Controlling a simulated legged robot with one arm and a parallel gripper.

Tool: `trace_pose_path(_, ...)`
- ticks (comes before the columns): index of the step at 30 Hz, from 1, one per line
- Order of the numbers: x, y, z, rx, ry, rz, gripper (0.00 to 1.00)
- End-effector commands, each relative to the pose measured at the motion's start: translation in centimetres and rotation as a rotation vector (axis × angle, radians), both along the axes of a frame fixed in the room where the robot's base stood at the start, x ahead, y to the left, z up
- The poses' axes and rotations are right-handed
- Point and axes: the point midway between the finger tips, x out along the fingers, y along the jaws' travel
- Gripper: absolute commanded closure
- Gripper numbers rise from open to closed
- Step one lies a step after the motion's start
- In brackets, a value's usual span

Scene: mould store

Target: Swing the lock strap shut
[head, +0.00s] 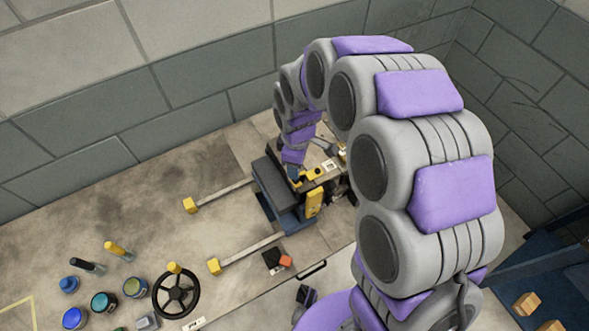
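A dark grey block-like mould (270,184) with yellow parts stands on the bench in the middle of the head view. A yellow upright piece (315,204) is on its near right side; it may be the lock strap, but I cannot tell for sure, nor whether it is open or shut. My arm arches over from the lower right and comes down on the mould. My gripper (296,172) is at the mould's top, small and partly lost among dark and yellow parts. I cannot see its fingers clearly or whether they touch anything.
Two pale rails with yellow end blocks (190,205) (214,267) reach left from the mould. A black handwheel (176,291) and several jars and bottles (104,301) stand at lower left. Blue shelving (545,270) is at right. A block wall closes the back.

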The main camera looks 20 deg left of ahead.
Motion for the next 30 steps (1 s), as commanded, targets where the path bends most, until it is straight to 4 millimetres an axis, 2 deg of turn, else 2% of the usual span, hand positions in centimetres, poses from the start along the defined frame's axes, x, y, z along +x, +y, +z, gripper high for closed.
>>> trace_pose_path(1, 0.2, 0.2, 1.5, 0.007, -0.007, 0.0, 0.49)
trace_pose_path(3, 0.2, 0.1, 3.0, 0.006, -0.007, 0.0, 0.49)
trace_pose_path(9, 0.2, 0.1, 7.1, 0.001, -0.003, 0.001, 0.49)
trace_pose_path(13, 0.2, 0.2, 9.1, 0.001, -0.004, 0.001, 0.49)
trace_pose_path(19, 0.2, 0.2, 10.6, 0.0, -0.002, 0.001, 0.49)
trace_pose_path(30, 0.2, 0.1, 10.7, -0.001, 0.0, 0.001, 0.49)
